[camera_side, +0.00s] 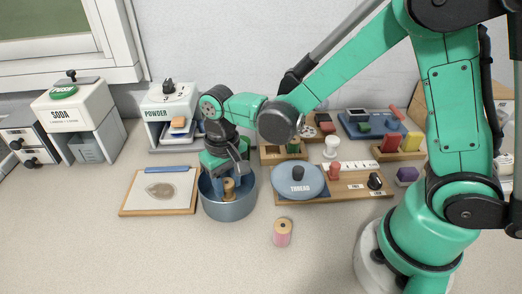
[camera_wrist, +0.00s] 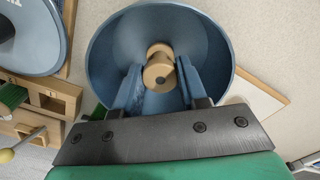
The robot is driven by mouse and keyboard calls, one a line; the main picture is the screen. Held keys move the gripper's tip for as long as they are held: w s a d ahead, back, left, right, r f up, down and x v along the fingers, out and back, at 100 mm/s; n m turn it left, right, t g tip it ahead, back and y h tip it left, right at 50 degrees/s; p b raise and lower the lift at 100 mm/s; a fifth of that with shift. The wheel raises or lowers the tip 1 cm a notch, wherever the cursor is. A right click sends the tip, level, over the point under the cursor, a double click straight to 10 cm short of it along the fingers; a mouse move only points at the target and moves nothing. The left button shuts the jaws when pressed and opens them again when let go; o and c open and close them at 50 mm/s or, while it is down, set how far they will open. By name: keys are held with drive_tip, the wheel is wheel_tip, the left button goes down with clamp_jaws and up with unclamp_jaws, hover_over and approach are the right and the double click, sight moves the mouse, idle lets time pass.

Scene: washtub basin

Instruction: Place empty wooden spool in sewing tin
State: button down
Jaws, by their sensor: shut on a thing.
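The round blue-grey tin (camera_side: 228,212) stands open on the counter. It also fills the upper middle of the wrist view (camera_wrist: 110,52). The plain wooden spool (camera_side: 229,187) is inside the tin's rim, tilted toward the camera in the wrist view (camera_wrist: 157,72). My gripper (camera_side: 228,181) points down into the tin. Its blue fingers are shut on the spool, one on each side, in the wrist view (camera_wrist: 159,84). Whether the spool touches the tin's floor I cannot tell. The blue lid marked THREAD (camera_side: 297,187) lies to the right of the tin.
A pink-wound spool (camera_side: 283,233) stands on the counter in front. A wooden board with a paper (camera_side: 159,190) lies close left of the tin. Wooden trays with several small items (camera_side: 345,190) fill the right. SODA (camera_side: 75,115) and POWDER (camera_side: 172,115) dispensers stand behind left. The front counter is mostly clear.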

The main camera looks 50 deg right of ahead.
sight(227, 183)
drive_tip(key=shift+c, duration=2.4)
unclamp_jaws()
wheel_tip(227, 183, up, 11)
drive_tip(key=s+d+n+t, duration=0.1)
drive_tip(key=s+d+t, duration=0.4)
drive_tip(key=d+t, duration=0.2)
drive_tip(key=shift+s+d, duration=0.15)
drive_tip(key=shift+d, duration=0.25)
drive_tip(key=shift+f, duration=0.1)
